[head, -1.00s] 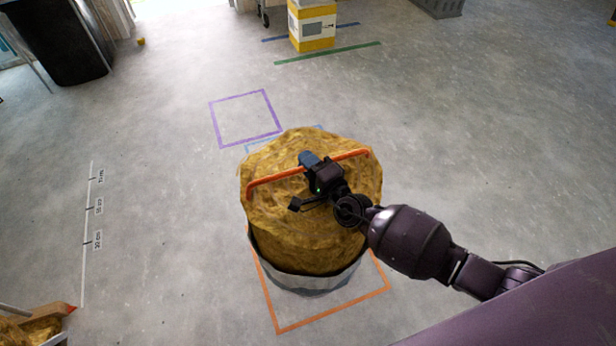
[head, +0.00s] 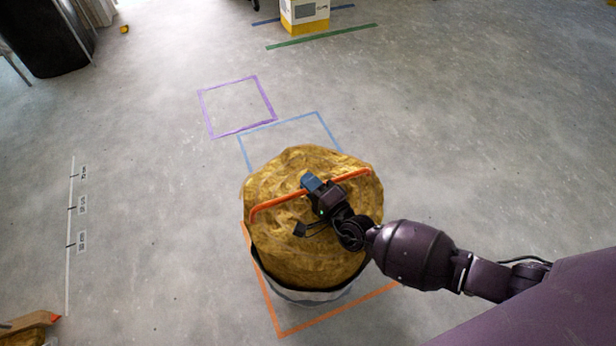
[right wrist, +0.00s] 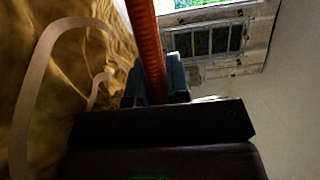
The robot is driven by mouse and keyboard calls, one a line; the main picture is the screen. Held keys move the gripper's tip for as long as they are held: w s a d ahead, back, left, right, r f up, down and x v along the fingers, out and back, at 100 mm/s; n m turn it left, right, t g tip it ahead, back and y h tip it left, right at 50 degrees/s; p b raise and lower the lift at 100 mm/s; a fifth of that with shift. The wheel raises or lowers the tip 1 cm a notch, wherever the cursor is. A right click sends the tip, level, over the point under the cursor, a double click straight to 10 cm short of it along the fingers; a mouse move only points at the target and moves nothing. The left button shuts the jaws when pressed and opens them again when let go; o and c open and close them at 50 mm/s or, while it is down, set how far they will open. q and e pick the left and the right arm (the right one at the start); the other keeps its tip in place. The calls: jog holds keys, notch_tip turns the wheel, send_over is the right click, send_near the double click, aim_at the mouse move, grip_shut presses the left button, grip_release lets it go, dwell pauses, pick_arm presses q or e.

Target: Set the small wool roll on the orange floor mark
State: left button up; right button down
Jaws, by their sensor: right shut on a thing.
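The wool roll (head: 290,235) is a yellow-brown bundle with a pale band around its lower part and an orange handle (head: 275,208) across its top. My right gripper (head: 313,184) is shut on the handle; the handle also shows between the fingers in the right wrist view (right wrist: 146,45). The orange floor mark (head: 335,314) is an outlined square under and around the roll in the head view. The roll covers much of it. Whether the roll's base touches the floor is hidden. My left gripper is not in view.
A blue outlined square (head: 318,120) and a purple one (head: 204,108) lie on the floor beyond the roll. A yellow and white box (head: 304,14) stands far back near a green line (head: 320,37). A scale line (head: 70,240) runs at left. The floor between is clear.

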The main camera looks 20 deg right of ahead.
jog(key=shift+w+r, duration=0.25)
jog(key=shift+r, duration=0.15)
jog(key=shift+f, duration=0.5)
notch_tip(320, 180, down, 3)
jog(key=shift+s+b, duration=0.1)
jog(key=shift+b, duration=0.8)
jog(key=shift+f, duration=0.2)
jog(key=shift+r, duration=0.1)
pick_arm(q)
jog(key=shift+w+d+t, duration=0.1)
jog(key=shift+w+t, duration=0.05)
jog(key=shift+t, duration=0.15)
pick_arm(e)
jog(key=shift+a, duration=0.1)
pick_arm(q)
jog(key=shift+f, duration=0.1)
